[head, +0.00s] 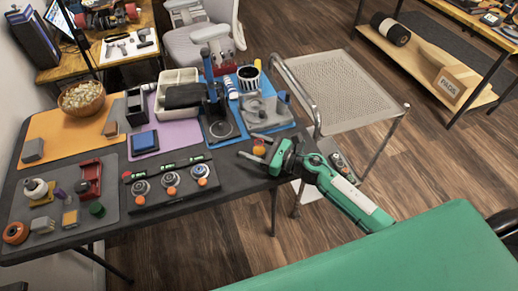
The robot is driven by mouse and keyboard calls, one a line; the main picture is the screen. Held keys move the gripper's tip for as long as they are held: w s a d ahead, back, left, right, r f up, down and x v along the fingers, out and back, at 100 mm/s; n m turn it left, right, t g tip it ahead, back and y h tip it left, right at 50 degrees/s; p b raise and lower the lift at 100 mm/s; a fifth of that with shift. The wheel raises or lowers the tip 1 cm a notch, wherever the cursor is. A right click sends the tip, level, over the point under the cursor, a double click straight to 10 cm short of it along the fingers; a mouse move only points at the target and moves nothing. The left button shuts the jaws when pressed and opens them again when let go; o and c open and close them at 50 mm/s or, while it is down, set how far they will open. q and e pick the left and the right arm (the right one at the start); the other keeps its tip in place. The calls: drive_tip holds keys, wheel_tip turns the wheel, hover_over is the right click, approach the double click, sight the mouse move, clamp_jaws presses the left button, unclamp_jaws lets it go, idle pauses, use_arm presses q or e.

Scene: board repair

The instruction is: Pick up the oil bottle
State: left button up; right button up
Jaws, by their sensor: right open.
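My right gripper (253,147) is open at the right front edge of the dark table, its fingers pointing left. A small orange and yellow object (259,148) shows between the fingers; it is too small to tell whether it is the oil bottle, and I see no grip on it. A small blue and white bottle-like item (232,89) stands upright farther back by the blue tray. A white rounded container (36,188) sits on the grey mat at the far left. I cannot tell for sure which one is the oil bottle. My left gripper is not in view.
The dark table (232,168) holds a rack with several knobs (170,184), a wooden bowl (83,98), a white bin (177,80) and a red bracket (88,178). A metal-framed stand (335,95) is close on the right. Bare tabletop lies just left of the gripper.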

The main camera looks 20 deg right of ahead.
drive_tip(key=shift+a, duration=0.1)
drive_tip(key=c, duration=1)
drive_tip(key=shift+w, duration=0.1)
drive_tip(key=shift+c, duration=0.5)
drive_tip(key=shift+r, duration=0.1)
